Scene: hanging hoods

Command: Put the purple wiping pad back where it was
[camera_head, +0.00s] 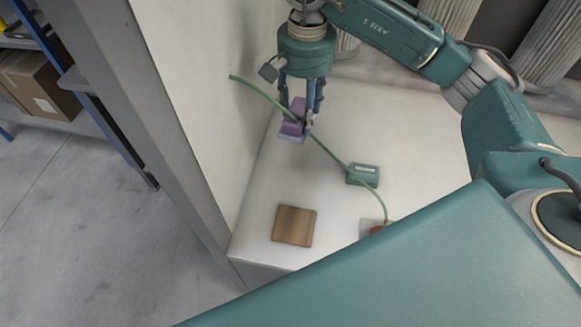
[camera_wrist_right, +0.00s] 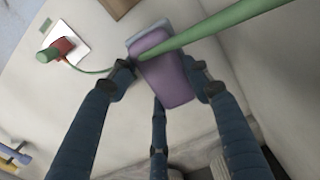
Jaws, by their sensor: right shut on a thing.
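The purple wiping pad (camera_head: 291,128) has a purple block-like top and a pale grey-blue base. My right gripper (camera_head: 306,124) points down and is shut on it over the white surface, near the left wall. The wrist view shows the purple pad (camera_wrist_right: 165,75) between the fingers of my right gripper (camera_wrist_right: 165,75). I cannot tell whether the base touches the surface. A green rod or cord crosses in front of part of the pad. My left gripper is not in view.
The green cord (camera_head: 334,157) runs from upper left past the gripper towards a red part (camera_head: 376,229) on a pale plate. A teal-grey block (camera_head: 362,175) and a brown wooden block (camera_head: 294,225) lie on the white surface (camera_head: 255,215). Bare surface lies between them.

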